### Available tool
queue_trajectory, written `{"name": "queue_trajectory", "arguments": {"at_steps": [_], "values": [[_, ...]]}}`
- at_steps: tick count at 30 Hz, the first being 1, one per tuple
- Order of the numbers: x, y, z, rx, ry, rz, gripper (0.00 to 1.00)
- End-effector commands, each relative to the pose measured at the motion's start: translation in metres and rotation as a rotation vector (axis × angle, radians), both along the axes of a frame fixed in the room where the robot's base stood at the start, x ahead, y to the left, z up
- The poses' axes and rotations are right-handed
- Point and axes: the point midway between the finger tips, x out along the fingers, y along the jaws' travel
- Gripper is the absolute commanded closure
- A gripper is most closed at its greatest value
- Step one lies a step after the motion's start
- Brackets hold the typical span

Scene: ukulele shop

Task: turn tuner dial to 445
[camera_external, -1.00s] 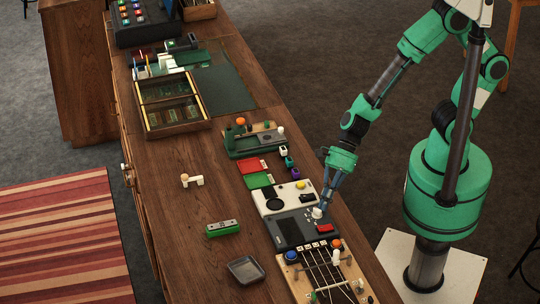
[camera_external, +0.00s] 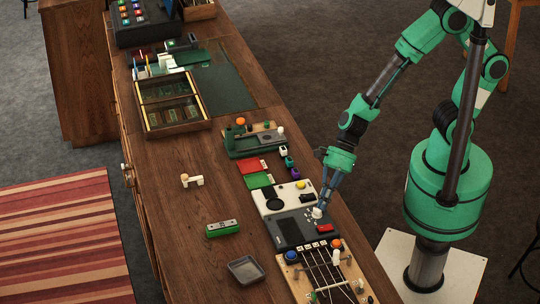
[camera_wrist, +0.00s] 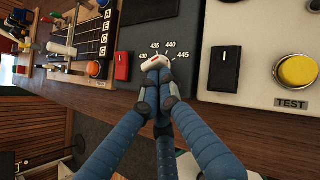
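The tuner (camera_external: 292,230) is a dark grey box on the wooden bench, with a dark screen. Its white dial (camera_external: 317,212) sits near the right edge; in the wrist view the dial (camera_wrist: 157,59) shows a small red mark. Scale labels 430, 435, 440 and 445 (camera_wrist: 182,56) fan around it. My gripper (camera_external: 320,206) reaches down onto the dial. In the wrist view the fingertips of my gripper (camera_wrist: 156,66) are close together around the dial and hide much of it. I cannot tell exactly which number the dial points to.
A red switch (camera_wrist: 122,66) is beside the dial on the tuner. A white box with a black switch (camera_wrist: 225,68) and a yellow TEST button (camera_wrist: 297,71) adjoins it. A stringed board (camera_external: 325,275) stands on the other side. A grey tray (camera_external: 248,270) and green block (camera_external: 223,228) lie left.

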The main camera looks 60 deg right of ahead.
Motion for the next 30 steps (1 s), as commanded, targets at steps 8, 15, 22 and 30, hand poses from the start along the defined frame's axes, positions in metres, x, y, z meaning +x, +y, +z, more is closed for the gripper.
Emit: {"name": "queue_trajectory", "arguments": {"at_steps": [8, 15, 22, 30], "values": [[0.013, 0.007, 0.012, 0.015, -0.016, -0.013, 1.0], [0.013, 0.006, 0.013, 0.016, -0.018, -0.015, 1.0], [0.007, -0.007, 0.012, 0.015, -0.015, -0.011, 1.0], [-0.01, -0.045, 0.009, 0.007, -0.008, -0.006, 1.0]]}}
